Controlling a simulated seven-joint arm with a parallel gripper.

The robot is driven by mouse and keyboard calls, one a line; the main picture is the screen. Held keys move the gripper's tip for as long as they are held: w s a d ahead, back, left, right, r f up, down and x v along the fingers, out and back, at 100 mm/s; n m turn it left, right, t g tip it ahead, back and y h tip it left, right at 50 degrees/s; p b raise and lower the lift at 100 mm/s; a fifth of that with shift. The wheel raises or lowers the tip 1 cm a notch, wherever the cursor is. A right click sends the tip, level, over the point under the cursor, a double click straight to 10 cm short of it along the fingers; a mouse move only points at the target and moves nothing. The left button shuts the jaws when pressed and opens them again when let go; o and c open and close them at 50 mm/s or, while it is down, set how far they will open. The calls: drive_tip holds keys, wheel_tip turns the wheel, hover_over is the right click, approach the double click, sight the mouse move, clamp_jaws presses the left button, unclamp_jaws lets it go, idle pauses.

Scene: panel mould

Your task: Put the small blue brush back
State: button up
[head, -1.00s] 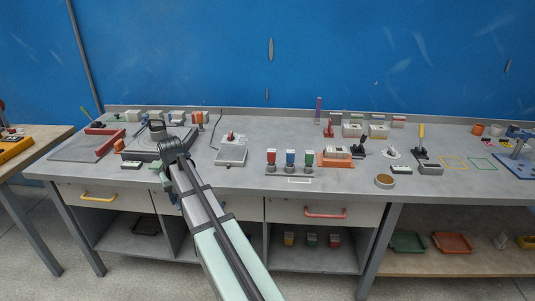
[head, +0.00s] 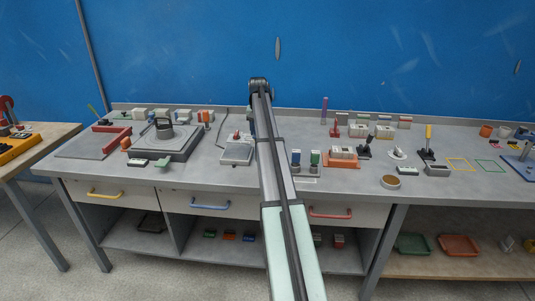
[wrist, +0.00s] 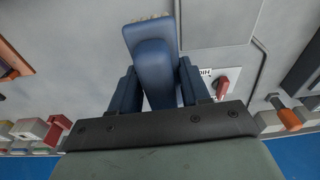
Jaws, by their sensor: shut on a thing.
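The small blue brush (wrist: 153,68) is between the two dark blue fingers of my gripper (wrist: 158,84) in the wrist view. Its pale bristles (wrist: 150,21) show at the top of that view, beyond the fingers. My gripper is shut on it. In the head view the brush cannot be made out, and my arm hides most of the gripper. My wrist is raised over the back middle of the bench, near the grey box with a red switch (head: 237,151). This box also shows below the gripper in the wrist view (wrist: 222,62).
Blue and green blocks (head: 315,157) stand right of my arm. A yellow-handled tool (head: 428,134) stands farther right. The blue wall closes the back.

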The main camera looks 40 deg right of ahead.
drive_tip(key=d, duration=0.5)
drive_tip(key=shift+m, duration=0.3)
drive_tip(key=shift+s+f, duration=0.1)
drive_tip(key=shift+f, duration=4.4)
drive_tip(key=shift+f, duration=0.15)
drive_tip(key=o, duration=1)
drive_tip(key=r, duration=0.8)
drive_tip(key=s+a+r, duration=0.1)
drive_tip(key=r, duration=0.3)
drive_tip(key=shift+r, duration=0.1)
drive_tip(key=shift+o, duration=0.3)
drive_tip(key=shift+s, duration=0.1)
